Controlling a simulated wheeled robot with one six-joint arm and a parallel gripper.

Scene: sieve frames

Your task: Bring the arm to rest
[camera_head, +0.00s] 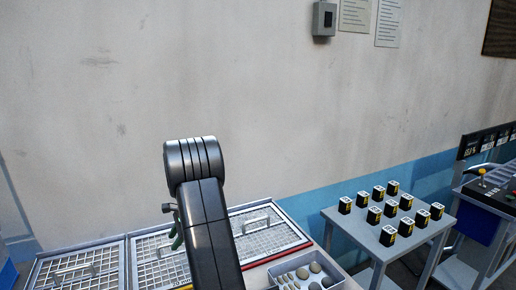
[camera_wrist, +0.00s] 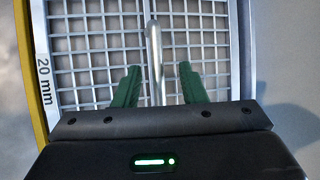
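Three sieve frames lie side by side in the head view: a left one (camera_head: 62,285), a middle one (camera_head: 150,262) partly hidden by my arm, and a right one (camera_head: 265,240). Each is a metal grid; handles show on the left and right ones. In the wrist view a grid frame (camera_wrist: 248,50) marked "20 mm" fills the background. My gripper (camera_wrist: 158,72) has its two green fingers spread apart. A metal handle bar (camera_wrist: 153,40) shows between them, with gaps on both sides. How far it lies below the fingertips I cannot tell. Only a bit of green finger shows in the head view.
A grey tray of stones (camera_head: 336,285) sits right of my arm. A grey table (camera_head: 347,222) with several black and yellow blocks stands further right, then a control console (camera_head: 492,188). The wall (camera_head: 100,110) behind carries a switch box (camera_head: 324,19) and notices.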

